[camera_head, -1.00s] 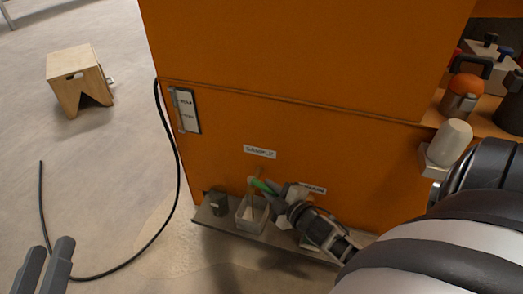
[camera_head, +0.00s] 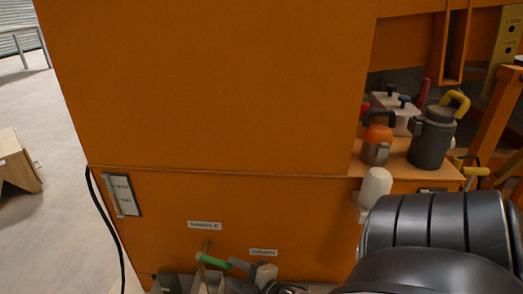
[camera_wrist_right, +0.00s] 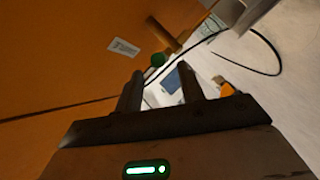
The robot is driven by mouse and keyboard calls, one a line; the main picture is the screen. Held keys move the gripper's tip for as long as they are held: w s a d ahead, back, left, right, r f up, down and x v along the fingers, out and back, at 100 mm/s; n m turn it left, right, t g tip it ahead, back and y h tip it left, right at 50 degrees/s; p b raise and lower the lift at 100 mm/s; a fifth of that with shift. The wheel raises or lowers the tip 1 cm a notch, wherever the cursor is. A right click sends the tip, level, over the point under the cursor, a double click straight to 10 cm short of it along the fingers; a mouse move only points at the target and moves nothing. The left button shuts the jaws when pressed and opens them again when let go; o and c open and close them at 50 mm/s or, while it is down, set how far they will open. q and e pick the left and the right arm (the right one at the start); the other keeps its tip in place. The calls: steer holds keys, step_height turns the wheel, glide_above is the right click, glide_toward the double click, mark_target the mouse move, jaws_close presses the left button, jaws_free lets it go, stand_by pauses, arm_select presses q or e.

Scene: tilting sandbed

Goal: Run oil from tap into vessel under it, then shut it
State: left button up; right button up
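The tap under the SAMPLE label (camera_head: 204,225) has a green handle (camera_head: 212,260), low on the orange cabinet front. In the right wrist view the green end (camera_wrist_right: 157,60) shows just beyond the fingertips, beside a brass-coloured spout or stem (camera_wrist_right: 163,35). A clear vessel (camera_head: 209,282) stands below the tap, cut off by the bottom edge; whether oil is in it I cannot tell. My right gripper (camera_wrist_right: 160,85) is open, its two fingers apart with nothing clasped. In the head view its dark finger (camera_head: 240,264) is close to the handle's right end. My left gripper is out of view.
A DRAIN label (camera_head: 263,253) is right of the tap, with a pale grey block (camera_head: 265,273) below it. A dark box (camera_head: 167,283) stands left of the vessel. An orange-topped flask (camera_head: 377,145) and a grey jug (camera_head: 431,140) stand on the right shelf. A black cable hangs at left.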

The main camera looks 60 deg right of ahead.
arm_select(q)
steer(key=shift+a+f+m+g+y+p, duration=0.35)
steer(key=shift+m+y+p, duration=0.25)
steer(key=shift+p, duration=0.65)
arm_select(e)
steer(key=v, duration=1)
